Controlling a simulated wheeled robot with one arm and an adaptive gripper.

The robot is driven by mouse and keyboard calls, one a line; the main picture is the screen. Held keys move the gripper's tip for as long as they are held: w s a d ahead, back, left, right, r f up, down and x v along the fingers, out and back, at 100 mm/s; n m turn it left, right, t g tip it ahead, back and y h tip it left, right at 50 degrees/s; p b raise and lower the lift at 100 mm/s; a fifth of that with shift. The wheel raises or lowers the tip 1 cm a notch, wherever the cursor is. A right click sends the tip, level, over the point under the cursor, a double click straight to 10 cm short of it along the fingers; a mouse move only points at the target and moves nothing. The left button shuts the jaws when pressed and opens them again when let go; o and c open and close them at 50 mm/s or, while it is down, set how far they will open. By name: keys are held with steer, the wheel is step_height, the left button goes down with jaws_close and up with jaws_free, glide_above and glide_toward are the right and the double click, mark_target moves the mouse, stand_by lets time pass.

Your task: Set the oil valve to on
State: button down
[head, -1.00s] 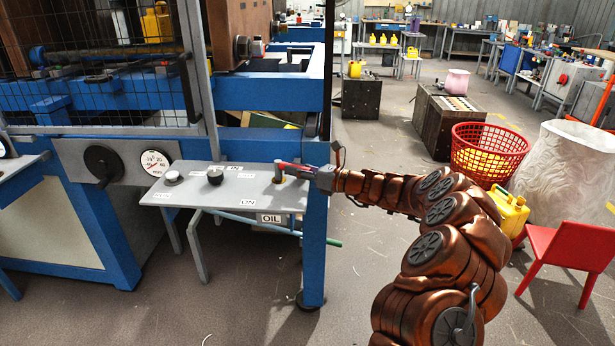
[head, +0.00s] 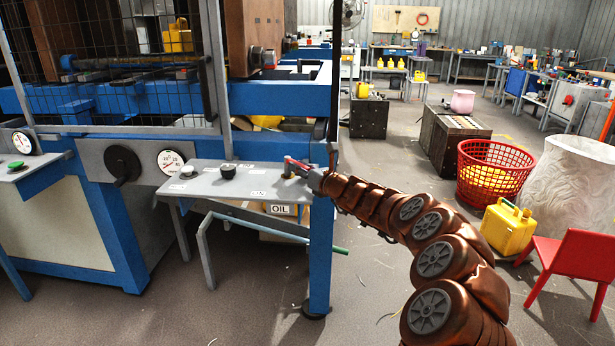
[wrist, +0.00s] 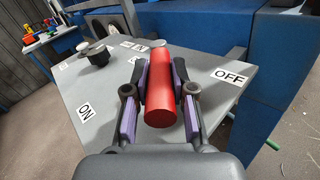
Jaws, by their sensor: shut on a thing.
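The oil valve has a red cylindrical handle (wrist: 162,103), seen close in the wrist view and small in the head view (head: 291,162). It sits at the right end of a grey panel (wrist: 105,72). My gripper (wrist: 159,80) is shut on the handle, one finger pad on each side. In the head view my gripper (head: 305,172) reaches the panel from the right. In the wrist view an ON label (wrist: 86,112) lies left of the handle and an OFF label (wrist: 230,76) right of it. The handle points between them, towards my wrist. The valve's base is hidden.
A black knob (head: 228,171) stands farther left on the panel. A blue post (head: 320,250) rises close by my gripper. A yellow jerry can (head: 507,230) and red chair (head: 570,258) stand right of my arm.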

steer(key=shift+s+a+b, duration=0.1)
steer(key=shift+a+b, duration=0.1)
steer(key=shift+b, duration=0.1)
stand_by(0.4)
steer(key=c, duration=1)
jaws_free()
steer(key=shift+d+m, duration=0.15)
steer(key=shift+m, duration=0.15)
steer(key=shift+s+d+r, duration=0.1)
steer(key=shift+s+d, duration=0.25)
steer(key=shift+s, duration=0.05)
steer(key=shift+a+v, duration=0.25)
steer(key=shift+v, duration=5.15)
steer(key=shift+s, duration=0.15)
